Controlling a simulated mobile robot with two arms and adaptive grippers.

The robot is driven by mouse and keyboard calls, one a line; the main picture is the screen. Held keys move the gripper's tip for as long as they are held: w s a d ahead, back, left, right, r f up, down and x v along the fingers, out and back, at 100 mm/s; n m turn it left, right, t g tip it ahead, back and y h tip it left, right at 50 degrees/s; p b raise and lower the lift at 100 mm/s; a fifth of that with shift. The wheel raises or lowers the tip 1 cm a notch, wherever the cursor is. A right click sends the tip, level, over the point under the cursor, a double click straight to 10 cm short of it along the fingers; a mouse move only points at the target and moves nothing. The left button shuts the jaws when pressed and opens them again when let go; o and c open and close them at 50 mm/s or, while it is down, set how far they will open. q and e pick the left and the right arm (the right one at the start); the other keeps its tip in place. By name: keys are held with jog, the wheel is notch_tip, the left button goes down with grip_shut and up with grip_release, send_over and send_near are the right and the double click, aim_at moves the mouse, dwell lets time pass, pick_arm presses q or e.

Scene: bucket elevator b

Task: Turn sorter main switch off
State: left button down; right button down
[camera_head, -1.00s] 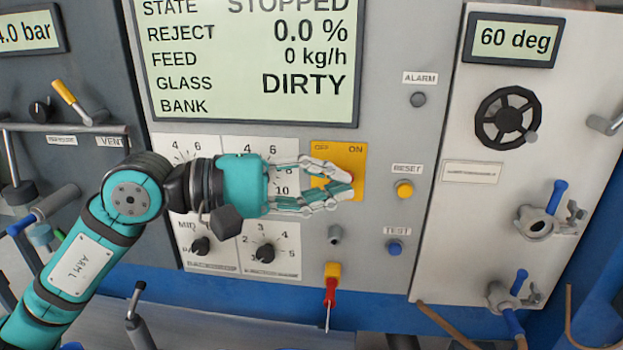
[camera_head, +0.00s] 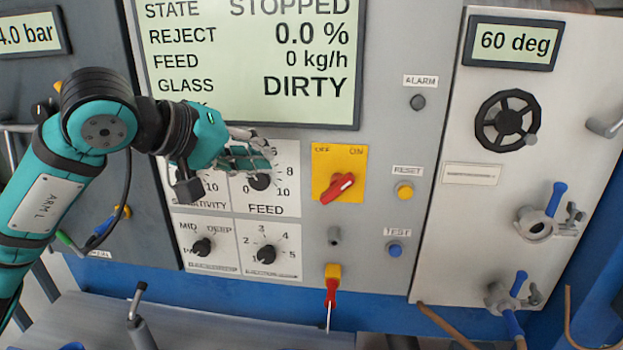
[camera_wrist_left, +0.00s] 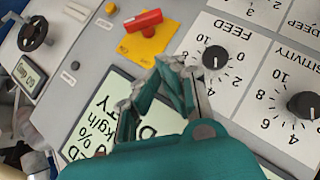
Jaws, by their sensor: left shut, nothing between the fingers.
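The sorter main switch is a red handle (camera_head: 338,188) on a yellow plate (camera_head: 325,157) marked OFF at left and ON at right. The handle is tilted, its white-marked end pointing up and right, toward the ON side. In the left wrist view the red handle (camera_wrist_left: 143,20) and yellow plate (camera_wrist_left: 150,46) show near the top. My left gripper (camera_head: 262,152) is shut and empty, left of the plate and clear of the switch, in front of the top of the FEED dial. Its fingers (camera_wrist_left: 168,85) also show in the left wrist view. My right gripper is out of view.
The FEED dial (camera_head: 260,182) is partly covered by my gripper. Lower dials (camera_head: 265,254), a yellow RESET button (camera_head: 404,190) and a blue TEST button (camera_head: 396,249) surround the switch. A display (camera_head: 290,110) reads STOPPED and DIRTY. A red-and-yellow handle (camera_head: 331,285) hangs below.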

aim_at(338, 184)
pick_arm(q)
jog(key=p+x, duration=0.3)
jog(key=x, duration=0.5)
jog(key=shift+w+d+f, duration=0.1)
jog(key=shift+w+d, duration=0.2)
jog(key=shift+d+f+p, duration=0.85)
jog(key=shift+d+f, duration=0.05)
jog(key=shift+f, duration=0.05)
jog(key=shift+d+f, duration=0.5)
jog(key=shift+f, duration=0.1)
